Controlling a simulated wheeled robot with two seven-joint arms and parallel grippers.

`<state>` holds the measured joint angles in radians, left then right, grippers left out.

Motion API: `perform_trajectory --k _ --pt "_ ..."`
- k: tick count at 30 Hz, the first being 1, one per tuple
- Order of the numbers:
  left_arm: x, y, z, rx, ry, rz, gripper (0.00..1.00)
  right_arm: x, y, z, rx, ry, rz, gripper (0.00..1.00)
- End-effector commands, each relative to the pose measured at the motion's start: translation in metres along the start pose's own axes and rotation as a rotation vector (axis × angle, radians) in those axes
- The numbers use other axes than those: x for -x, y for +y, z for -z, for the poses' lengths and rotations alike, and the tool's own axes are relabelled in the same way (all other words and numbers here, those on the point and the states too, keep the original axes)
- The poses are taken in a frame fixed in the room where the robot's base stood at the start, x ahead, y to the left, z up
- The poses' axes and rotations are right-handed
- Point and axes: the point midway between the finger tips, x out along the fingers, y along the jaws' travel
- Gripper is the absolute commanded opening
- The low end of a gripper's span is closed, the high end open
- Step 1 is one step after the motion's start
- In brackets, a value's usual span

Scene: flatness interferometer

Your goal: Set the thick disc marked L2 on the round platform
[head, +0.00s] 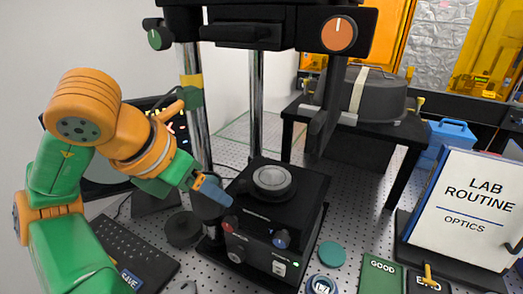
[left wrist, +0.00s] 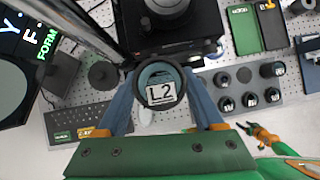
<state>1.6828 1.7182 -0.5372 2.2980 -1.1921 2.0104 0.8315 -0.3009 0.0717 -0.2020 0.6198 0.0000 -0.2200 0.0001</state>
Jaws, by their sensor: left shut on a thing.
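The thick disc marked L2 (left wrist: 161,94) has a dark rim and a white label facing the left wrist camera. My left gripper (head: 212,190) is shut on it; the blue fingers hold it from both sides in the left wrist view. In the head view the gripper is left of the black instrument and apart from the round platform (head: 272,180), a grey disc on top of it. The platform looks empty. In the left wrist view, part of my right arm shows at the lower right with its gripper (left wrist: 256,131) small; its jaw state is unclear.
Knobs (head: 281,238) stick out of the instrument front (head: 250,246). Steel posts (head: 254,105) rise behind and beside the platform, under an overhead head. A dark round piece (head: 184,229) and a keyboard (head: 118,262) lie left. A GOOD tray (head: 381,275) and a sign (head: 465,207) stand right.

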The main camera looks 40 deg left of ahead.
Motion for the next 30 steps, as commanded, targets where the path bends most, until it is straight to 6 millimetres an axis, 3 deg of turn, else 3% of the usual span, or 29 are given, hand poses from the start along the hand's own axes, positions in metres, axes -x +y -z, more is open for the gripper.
perform_trajectory --k 10,15,19,24,30 --pt "-0.067 -0.004 -0.095 -0.003 0.007 0.005 0.0 -0.013 0.01 -0.002 0.004 -0.002 -0.017 0.69" --pt "-0.083 -0.003 -0.13 -0.002 0.004 0.003 0.0 -0.005 0.011 -0.001 0.003 -0.001 -0.017 0.69" --pt "-0.092 -0.002 -0.144 -0.002 0.005 0.001 0.0 0.0 0.007 0.0 0.001 0.0 -0.011 0.69" --pt "-0.122 0.0 -0.126 -0.002 0.003 -0.005 0.0 -0.006 0.002 0.0 -0.001 0.001 -0.004 0.69" --pt "-0.124 -0.001 -0.125 -0.003 -0.001 0.0 0.0 -0.006 0.002 0.0 -0.001 0.001 -0.004 0.69"
